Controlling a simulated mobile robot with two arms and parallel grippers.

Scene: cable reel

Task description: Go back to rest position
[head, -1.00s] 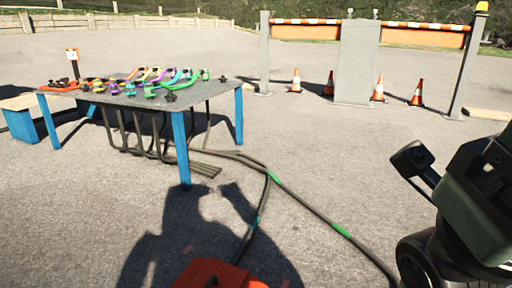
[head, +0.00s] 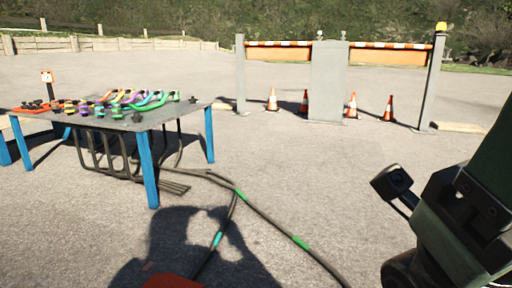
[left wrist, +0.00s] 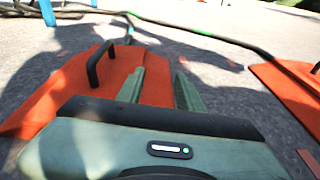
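My left gripper (left wrist: 160,90) shows in the left wrist view with its two green fingers apart and nothing held between them. Behind the fingers is an orange-red panel (left wrist: 62,98) with a black handle (left wrist: 98,62); the fingers appear apart from the handle. A second orange-red panel (left wrist: 290,95) lies at the right. My left arm does not show in the head view. My dark green right arm (head: 470,205) stands at the right edge of the head view; its fingertips are out of frame.
A blue-legged table (head: 150,118) with several coloured cable pieces stands at the left. Dark cables (head: 268,220) with green and teal bands run over the ground. Behind are an orange-striped barrier (head: 390,55), a grey panel (head: 328,82) and several cones (head: 272,100). Open asphalt lies between.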

